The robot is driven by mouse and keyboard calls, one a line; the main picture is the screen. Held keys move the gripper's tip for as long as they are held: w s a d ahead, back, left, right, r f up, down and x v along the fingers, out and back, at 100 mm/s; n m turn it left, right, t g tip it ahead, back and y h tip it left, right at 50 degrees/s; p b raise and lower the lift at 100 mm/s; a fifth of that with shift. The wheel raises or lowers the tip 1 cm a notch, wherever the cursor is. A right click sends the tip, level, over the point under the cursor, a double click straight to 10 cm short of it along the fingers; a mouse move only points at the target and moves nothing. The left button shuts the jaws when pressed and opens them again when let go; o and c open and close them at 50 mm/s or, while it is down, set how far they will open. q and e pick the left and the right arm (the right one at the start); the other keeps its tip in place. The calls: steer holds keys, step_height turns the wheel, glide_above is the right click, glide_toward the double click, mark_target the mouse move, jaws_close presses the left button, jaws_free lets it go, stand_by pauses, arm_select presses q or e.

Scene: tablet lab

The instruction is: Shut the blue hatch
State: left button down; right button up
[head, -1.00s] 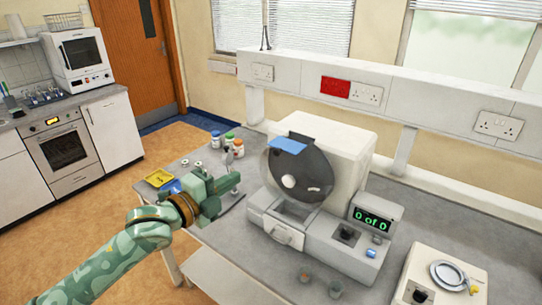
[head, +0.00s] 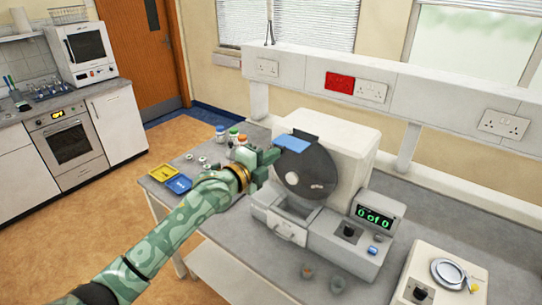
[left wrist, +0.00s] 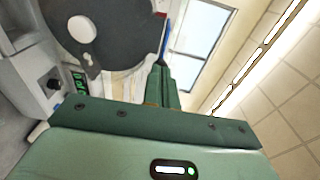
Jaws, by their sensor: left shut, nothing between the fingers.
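The blue hatch (head: 291,143) is a flat blue panel at the top of a dark round disc (head: 306,172) on the front of a white machine (head: 345,150). In the left wrist view the hatch (left wrist: 167,40) shows nearly edge-on as a thin blue strip beside the disc (left wrist: 105,35). My left gripper (head: 274,155) is shut and empty, just left of and slightly below the hatch. In the left wrist view its fingers (left wrist: 158,76) point toward the strip; whether they touch it, I cannot tell. My right gripper is out of view.
The machine's base has a display (head: 374,217) reading "0 of 0" and a drawer (head: 286,228) at the front. Bottles (head: 233,135), a yellow tray (head: 163,172) and a blue tray (head: 179,184) stand left. A white unit with a dish (head: 449,274) stands front right.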

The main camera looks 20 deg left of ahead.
mark_target(284, 146)
arm_select(q)
steer(key=b+x, duration=0.1)
steer(key=x, duration=0.1)
steer(key=b+x, duration=0.2)
steer(key=x, duration=0.1)
steer(key=shift+w+a+f, duration=0.1)
steer(key=shift+w, duration=0.25)
steer(key=shift+b, duration=0.3)
steer(key=shift+r, duration=0.4)
steer(key=shift+r, duration=0.1)
